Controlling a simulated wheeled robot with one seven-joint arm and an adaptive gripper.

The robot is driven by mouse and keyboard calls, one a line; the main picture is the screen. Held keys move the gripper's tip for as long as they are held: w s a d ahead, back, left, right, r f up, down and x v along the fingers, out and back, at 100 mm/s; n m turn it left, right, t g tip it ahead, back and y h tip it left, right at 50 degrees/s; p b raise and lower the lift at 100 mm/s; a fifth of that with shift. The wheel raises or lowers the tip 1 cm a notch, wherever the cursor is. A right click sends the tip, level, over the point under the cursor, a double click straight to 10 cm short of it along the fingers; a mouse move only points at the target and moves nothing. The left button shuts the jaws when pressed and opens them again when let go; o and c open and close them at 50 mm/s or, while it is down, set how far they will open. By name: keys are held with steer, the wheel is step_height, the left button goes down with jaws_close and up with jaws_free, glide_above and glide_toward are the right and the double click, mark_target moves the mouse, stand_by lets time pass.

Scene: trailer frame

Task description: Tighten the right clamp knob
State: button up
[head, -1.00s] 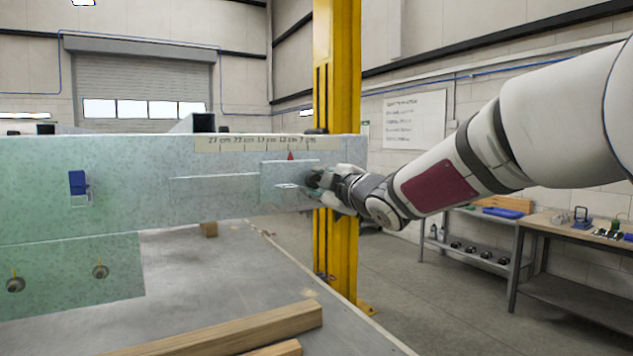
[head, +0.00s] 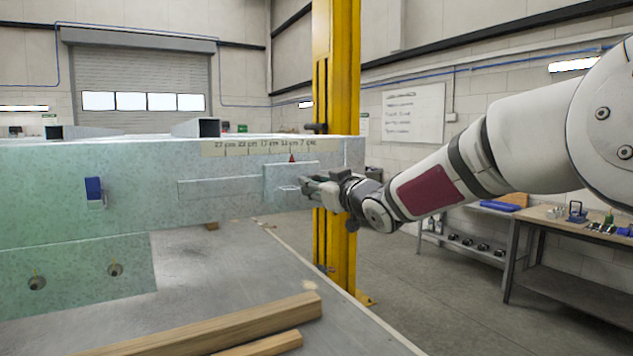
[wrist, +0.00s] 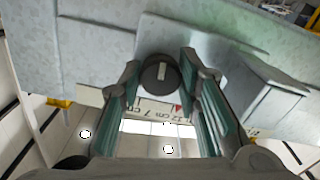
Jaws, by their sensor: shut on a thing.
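The right clamp knob (wrist: 158,73) is round and dark with a pale bar across its face. In the wrist view it sits between the fingertips of my gripper (wrist: 160,72), which is shut on it. In the head view my gripper (head: 318,188) is at the right end of the galvanized frame beam (head: 130,210), and its fingers hide the knob. A plate (head: 285,170) lies behind the gripper, with a red pointer (head: 291,158) at its top under a centimetre scale strip (head: 255,146).
A yellow post (head: 337,90) stands just behind the gripper. A blue part (head: 93,188) is on the beam's left side, with two round fittings (head: 115,270) lower down. Timber (head: 230,325) lies in front. A workbench (head: 560,215) stands at right.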

steer(key=shift+f+m, duration=0.15)
steer(key=shift+m, duration=0.35)
steer(key=o, duration=1.1)
steer(key=shift+o, duration=0.2)
steer(key=v, duration=1.2)
